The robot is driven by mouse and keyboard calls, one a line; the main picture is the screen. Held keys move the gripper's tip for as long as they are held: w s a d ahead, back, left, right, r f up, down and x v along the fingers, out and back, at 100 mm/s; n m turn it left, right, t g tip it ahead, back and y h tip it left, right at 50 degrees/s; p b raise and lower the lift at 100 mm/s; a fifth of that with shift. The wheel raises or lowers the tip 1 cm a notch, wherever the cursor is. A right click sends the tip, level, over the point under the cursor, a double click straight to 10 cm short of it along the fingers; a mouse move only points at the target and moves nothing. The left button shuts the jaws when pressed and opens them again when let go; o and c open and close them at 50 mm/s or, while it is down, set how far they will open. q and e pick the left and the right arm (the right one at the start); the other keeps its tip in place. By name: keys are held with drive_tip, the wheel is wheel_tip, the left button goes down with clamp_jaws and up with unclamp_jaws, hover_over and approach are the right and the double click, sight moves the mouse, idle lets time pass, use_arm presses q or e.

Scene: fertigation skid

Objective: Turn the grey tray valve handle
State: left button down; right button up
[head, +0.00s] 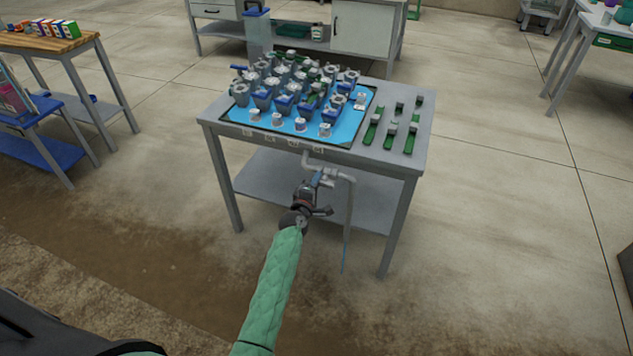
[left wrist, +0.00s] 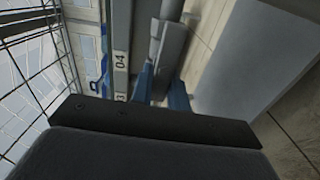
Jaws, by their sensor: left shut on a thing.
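The grey tray valve (head: 328,175) sits on the pale drain pipe (head: 345,178) below the front edge of the blue tray table. My left gripper (head: 316,181) reaches up to it from below and is shut at the valve, on what appears to be its handle. The handle is mostly hidden by the gripper, so its angle cannot be told. My right gripper is not in view.
The grey table (head: 215,120) holds a blue tray (head: 347,133) crowded with pots and several green-and-grey parts (head: 390,135) at right. A lower shelf (head: 265,182) lies behind the pipe. A hose (head: 346,245) hangs near the gripper. The floor in front is clear.

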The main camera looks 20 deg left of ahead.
use_arm(q)
drive_tip(key=c, duration=1.4)
unclamp_jaws()
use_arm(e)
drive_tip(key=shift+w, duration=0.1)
use_arm(q)
drive_tip(key=shift+o, duration=0.2)
drive_tip(key=s, duration=0.7)
drive_tip(key=shift+s+a+b, duration=0.2)
drive_tip(key=shift+s+b, duration=0.15)
drive_tip(key=shift+b, duration=0.05)
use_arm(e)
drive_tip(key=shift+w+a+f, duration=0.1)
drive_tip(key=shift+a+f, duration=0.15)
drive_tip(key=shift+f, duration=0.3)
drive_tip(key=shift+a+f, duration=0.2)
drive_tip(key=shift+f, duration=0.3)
